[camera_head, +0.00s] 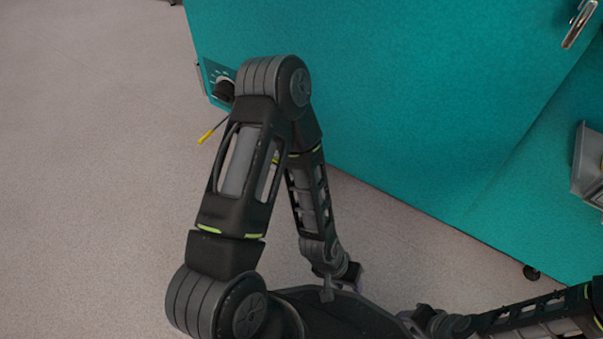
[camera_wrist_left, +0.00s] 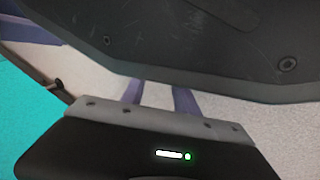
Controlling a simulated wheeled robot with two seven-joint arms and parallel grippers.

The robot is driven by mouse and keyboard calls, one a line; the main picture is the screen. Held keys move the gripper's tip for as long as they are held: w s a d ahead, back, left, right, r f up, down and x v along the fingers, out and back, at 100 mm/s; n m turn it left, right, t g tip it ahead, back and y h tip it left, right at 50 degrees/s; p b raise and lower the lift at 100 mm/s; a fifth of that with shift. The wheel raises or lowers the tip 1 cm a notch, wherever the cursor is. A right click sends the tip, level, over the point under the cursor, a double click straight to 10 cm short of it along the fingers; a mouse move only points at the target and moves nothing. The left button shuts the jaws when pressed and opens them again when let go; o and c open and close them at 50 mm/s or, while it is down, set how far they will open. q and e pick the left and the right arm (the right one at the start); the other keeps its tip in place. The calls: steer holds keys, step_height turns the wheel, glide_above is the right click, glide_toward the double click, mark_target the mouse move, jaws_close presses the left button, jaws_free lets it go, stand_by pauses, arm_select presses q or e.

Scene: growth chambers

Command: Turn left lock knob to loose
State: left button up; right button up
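A dark round knob (camera_head: 224,89) with a pale dial around it sits at the left end of the teal cabinet in the camera_head view, partly hidden behind my left arm's elbow. I cannot read its setting. My left arm is folded, with its forearm hanging down. My left gripper (camera_head: 328,287) is low, close to my own body and well away from the knob. The knob does not show in the camera_wrist_left view.
A thin rod with a yellow end (camera_head: 207,136) sticks out below the knob. The teal cabinet (camera_head: 400,100) fills the upper right, with a metal handle (camera_head: 579,22) and a grey fitting (camera_head: 590,165). Bare floor (camera_head: 90,180) lies open to the left.

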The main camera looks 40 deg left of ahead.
arm_select(q)
steer(key=shift+o, duration=0.5)
steer(key=shift+o, duration=0.6)
steer(key=shift+w+a+f, duration=0.1)
steer(key=shift+w+a, duration=0.05)
steer(key=shift+w, duration=0.2)
steer(key=w+a+f+t+y, duration=0.3)
steer(key=w+a+t, duration=0.4)
steer(key=w+a, duration=0.7)
steer(key=w+a+r+n+t+y, duration=0.2)
steer(key=a+y, duration=0.4)
steer(key=a, duration=1.1)
steer(key=shift+w+r+t+b, duration=0.2)
steer(key=shift+t+b, duration=0.15)
steer(key=shift+t, duration=0.45)
